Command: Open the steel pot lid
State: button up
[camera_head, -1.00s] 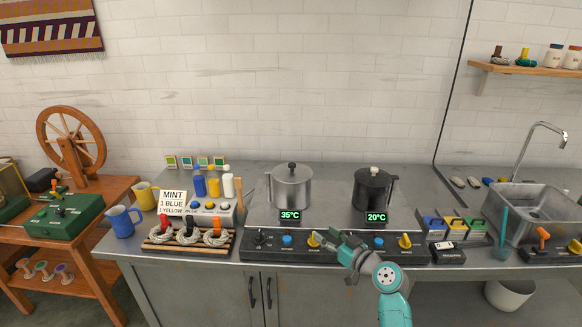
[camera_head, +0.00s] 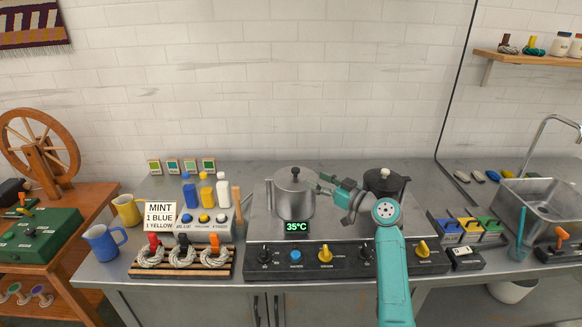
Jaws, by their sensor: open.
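The steel pot (camera_head: 294,198) stands on the left of the cooktop, its lid (camera_head: 293,181) on top with a black knob (camera_head: 295,170). The lid sits flat on the rim. A display in front of the pot reads 35°C. My gripper (camera_head: 322,182) is just right of the steel pot, near rim height, with its fingers pointing left toward it. It is open and holds nothing that I can see. I cannot tell whether it touches the pot's side.
A black pot (camera_head: 386,180) stands to the right, partly hidden by my arm. A control panel (camera_head: 345,259) with knobs runs along the counter front. Dye bottles (camera_head: 206,189) and a rack of skeins (camera_head: 182,262) are to the left. The sink (camera_head: 543,205) is far right.

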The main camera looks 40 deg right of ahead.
aim_at(299, 171)
jog(key=w, duration=0.3)
jog(key=w+a, duration=0.1)
jog(key=w, duration=0.2)
jog(key=w+a, duration=0.1)
jog(key=w, duration=0.3)
grip_shut()
